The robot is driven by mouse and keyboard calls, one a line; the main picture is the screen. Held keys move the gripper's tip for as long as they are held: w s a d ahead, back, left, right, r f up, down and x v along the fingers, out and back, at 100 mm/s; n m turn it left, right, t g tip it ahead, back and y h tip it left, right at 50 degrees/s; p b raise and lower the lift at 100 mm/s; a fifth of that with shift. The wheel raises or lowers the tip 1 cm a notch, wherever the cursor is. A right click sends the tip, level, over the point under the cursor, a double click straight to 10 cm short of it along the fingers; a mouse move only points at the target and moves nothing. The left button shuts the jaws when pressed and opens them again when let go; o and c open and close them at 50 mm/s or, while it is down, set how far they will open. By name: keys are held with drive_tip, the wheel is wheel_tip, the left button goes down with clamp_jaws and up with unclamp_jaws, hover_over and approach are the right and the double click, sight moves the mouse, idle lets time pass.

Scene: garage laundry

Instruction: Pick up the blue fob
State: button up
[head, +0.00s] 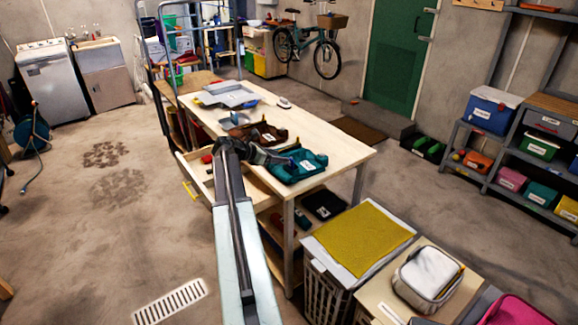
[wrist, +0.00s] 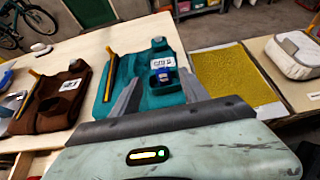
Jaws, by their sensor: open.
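In the head view my gripper (head: 286,160) is at the near-left side of the teal tray (head: 300,172). The fob is too small to make out surely there.
A yellow-topped hamper (head: 360,238) and a white pouch (head: 428,272) stand to the right. The far right of the bench top (head: 345,150) is clear.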

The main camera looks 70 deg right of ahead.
sight(291, 160)
drive_tip(key=b+x, duration=0.2)
drive_tip(key=x, duration=0.2)
drive_tip(key=b+x, duration=0.2)
drive_tip(key=x, duration=0.1)
drive_tip(key=shift+s+f, duration=0.1)
drive_tip(key=shift+f, duration=0.45)
drive_tip(key=shift+r, duration=0.1)
clamp_jaws()
